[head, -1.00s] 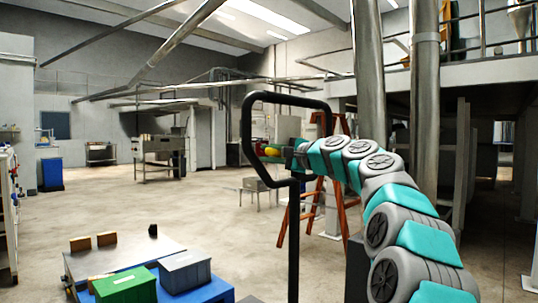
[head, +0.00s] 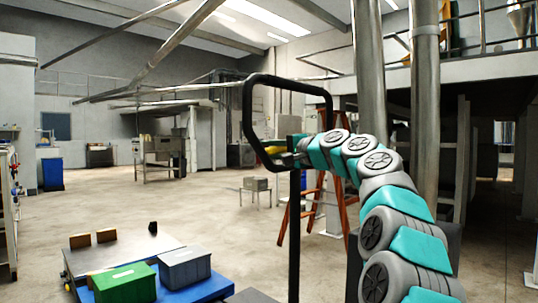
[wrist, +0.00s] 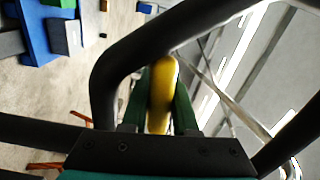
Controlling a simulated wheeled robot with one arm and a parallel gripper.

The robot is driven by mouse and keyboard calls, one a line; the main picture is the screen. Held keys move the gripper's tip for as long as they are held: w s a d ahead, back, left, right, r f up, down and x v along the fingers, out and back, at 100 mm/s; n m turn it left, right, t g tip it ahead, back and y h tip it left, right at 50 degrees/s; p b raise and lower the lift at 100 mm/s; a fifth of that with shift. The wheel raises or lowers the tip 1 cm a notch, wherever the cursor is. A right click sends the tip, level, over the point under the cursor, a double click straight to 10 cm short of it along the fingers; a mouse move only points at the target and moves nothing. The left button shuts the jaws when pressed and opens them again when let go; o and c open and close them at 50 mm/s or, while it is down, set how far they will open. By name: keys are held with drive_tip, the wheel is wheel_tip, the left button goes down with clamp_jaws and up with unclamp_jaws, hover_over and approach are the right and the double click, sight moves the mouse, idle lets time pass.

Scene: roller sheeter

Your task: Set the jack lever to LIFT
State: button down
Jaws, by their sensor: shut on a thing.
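The jack lever (wrist: 161,95) is a yellow, rounded bar inside the black looped handle (head: 247,110). In the wrist view it stands between the two green fingers of my gripper (wrist: 158,115), which is shut on it. In the head view the lever (head: 272,150) shows as a small yellow piece at the lower part of the loop, with my gripper (head: 285,150) reaching in from the right. The black handle frame (wrist: 105,85) passes across the wrist view close to the fingers. I cannot read any LIFT marking, so the lever's setting is unclear.
A blue cart (head: 222,287) with a green box (head: 125,284) and a grey box (head: 185,268) stands at lower left. An orange stepladder (head: 345,210) and metal columns (head: 425,120) stand behind my arm. The floor at centre left is clear.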

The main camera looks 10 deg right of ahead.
drive_tip(key=shift+f+n, duration=0.3)
drive_tip(key=c, duration=0.7)
unclamp_jaws()
